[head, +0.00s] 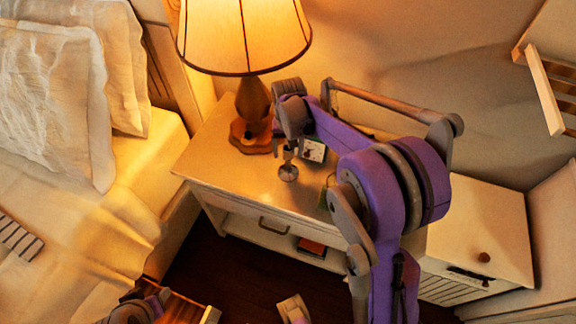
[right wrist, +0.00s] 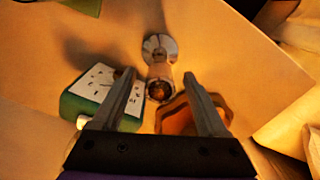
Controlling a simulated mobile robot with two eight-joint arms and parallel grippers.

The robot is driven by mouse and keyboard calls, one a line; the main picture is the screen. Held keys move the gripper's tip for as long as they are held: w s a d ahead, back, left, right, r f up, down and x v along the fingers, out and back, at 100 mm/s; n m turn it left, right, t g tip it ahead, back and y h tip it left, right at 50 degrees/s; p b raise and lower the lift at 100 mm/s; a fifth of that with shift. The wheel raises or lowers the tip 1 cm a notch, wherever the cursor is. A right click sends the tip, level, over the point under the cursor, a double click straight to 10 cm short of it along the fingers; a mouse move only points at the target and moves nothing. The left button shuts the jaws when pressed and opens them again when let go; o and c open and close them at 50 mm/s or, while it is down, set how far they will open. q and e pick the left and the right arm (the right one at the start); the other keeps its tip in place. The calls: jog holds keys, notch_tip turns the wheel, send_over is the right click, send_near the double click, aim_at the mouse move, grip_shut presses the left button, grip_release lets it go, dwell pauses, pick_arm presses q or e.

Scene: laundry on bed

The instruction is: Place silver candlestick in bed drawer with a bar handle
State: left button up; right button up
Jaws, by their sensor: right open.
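The silver candlestick (head: 289,172) stands on the nightstand top (head: 225,160), in front of the lamp. In the right wrist view the candlestick (right wrist: 160,50) stands between the fingers of my right gripper (right wrist: 159,78), which are apart on either side of it. My right gripper (head: 289,150) points down over it in the head view; I cannot tell whether it touches. A brown wooden compartment with a pale front edge (head: 211,315), apparently the pulled-out bed drawer, shows at the bottom beside the bed. Its handle is not visible. Part of my left arm is beside it; its fingers are hidden.
A lamp (head: 245,35) stands close behind the candlestick. A small green-sided clock (right wrist: 95,95) is near one finger, the lamp's wooden base (right wrist: 215,107) near the other. The bed (head: 90,220) is at left. Dark floor (head: 235,270) lies clear between nightstand and drawer.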

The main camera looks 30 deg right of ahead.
jog(key=shift+f, duration=0.15)
grip_shut()
dwell(1.4)
